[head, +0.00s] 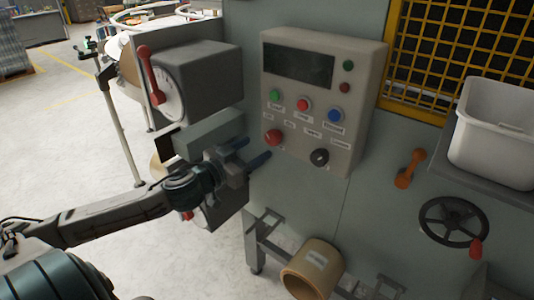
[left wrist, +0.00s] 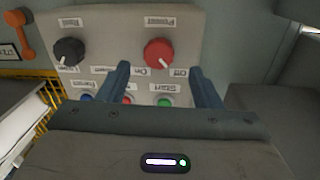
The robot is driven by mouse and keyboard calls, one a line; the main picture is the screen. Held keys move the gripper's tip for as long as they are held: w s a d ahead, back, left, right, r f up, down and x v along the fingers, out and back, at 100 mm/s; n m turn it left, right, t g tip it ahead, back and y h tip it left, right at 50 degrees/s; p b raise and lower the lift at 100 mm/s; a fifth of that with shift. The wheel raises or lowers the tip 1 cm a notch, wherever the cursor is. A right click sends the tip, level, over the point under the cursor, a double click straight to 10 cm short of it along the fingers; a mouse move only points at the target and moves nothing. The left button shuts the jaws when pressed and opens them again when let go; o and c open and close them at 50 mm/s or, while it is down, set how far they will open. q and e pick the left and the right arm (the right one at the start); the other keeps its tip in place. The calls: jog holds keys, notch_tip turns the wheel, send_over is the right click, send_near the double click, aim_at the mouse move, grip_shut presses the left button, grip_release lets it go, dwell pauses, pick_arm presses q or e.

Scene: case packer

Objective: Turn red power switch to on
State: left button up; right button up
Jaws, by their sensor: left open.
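The red power switch (head: 273,137) is a round knob at the lower left of the grey control panel (head: 352,110). In the left wrist view the picture is upside down; the red knob (left wrist: 158,53) sits by the word Power, and its white mark points toward the Off label (left wrist: 179,72). My left gripper (head: 251,151) is open just in front of the panel, close to the red knob. In the left wrist view its two blue fingers (left wrist: 160,78) are spread, with the knob between and beyond their tips, seemingly untouched. My right gripper is not seen.
A black knob (head: 319,157) is right of the red one; green, red and blue buttons (head: 304,104) are above. A grey box with a red lever (head: 150,72) stands left. An orange handle (head: 408,169), black handwheel (head: 453,221) and white bin (head: 493,135) are right.

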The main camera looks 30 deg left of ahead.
aim_at(270, 140)
pick_arm(q)
jog(key=shift+w+f+b, duration=0.15)
jog(key=shift+w+b, duration=0.45)
jog(key=shift+w+d+b, duration=0.3)
jog(key=shift+w+b, duration=0.5)
jog(key=shift+b, duration=0.15)
jog(key=shift+w+r, duration=0.2)
jog(key=shift+w, duration=0.2)
jog(key=shift+w+d, duration=0.2)
jog(key=shift+w, duration=0.8)
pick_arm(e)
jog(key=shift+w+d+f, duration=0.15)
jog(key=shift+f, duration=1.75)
pick_arm(q)
jog(key=c, duration=1)
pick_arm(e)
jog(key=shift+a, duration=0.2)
